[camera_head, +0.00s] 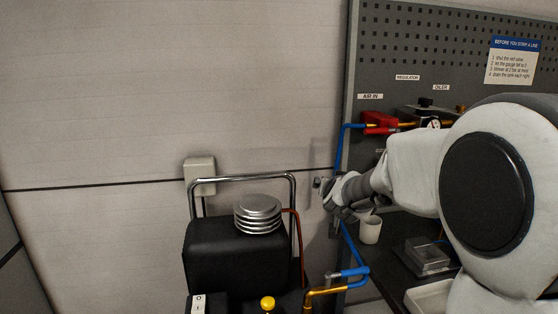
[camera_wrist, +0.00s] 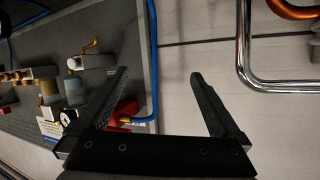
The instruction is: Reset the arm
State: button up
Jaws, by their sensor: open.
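My arm reaches in from the right in the head view, stretched out in front of the pegboard. My gripper shows best in the wrist view (camera_wrist: 160,85), with its two black fingers spread wide and nothing between them. Bare wall shows between the fingers, with a blue hose along the pegboard edge near the left finger. In the head view my gripper is at the far end of the arm, beside the pegboard edge, and its fingers are hard to make out there.
A black machine (camera_head: 225,255) with a chrome handle (camera_head: 293,215) and stacked metal discs (camera_head: 258,212) stands left of my gripper. The pegboard (camera_head: 400,70) carries a red valve (camera_head: 380,120) and blue hose (camera_head: 340,150). A white cup (camera_head: 370,231) stands below my arm. Bare wall lies left.

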jog(key=s+a+r+n+g+y+p, duration=0.1)
jog(key=s+a+r+g+y, duration=0.1)
jog(key=s, duration=0.6)
jog(key=s+a+r+n+g+y+p, duration=0.1)
jog(key=s+r+n, duration=0.15)
jog(key=s, duration=0.55)
jog(key=s+d+f+g+p, duration=0.1)
jog(key=s+g, duration=0.1)
jog(key=s, duration=0.9)
jog(key=s+d+f+g+h+p, duration=0.1)
jog(key=s+d+f+g+p, duration=0.1)
jog(key=s, duration=0.9)
jog(key=shift+f+g, duration=0.2)
jog(key=shift+g, duration=0.5)
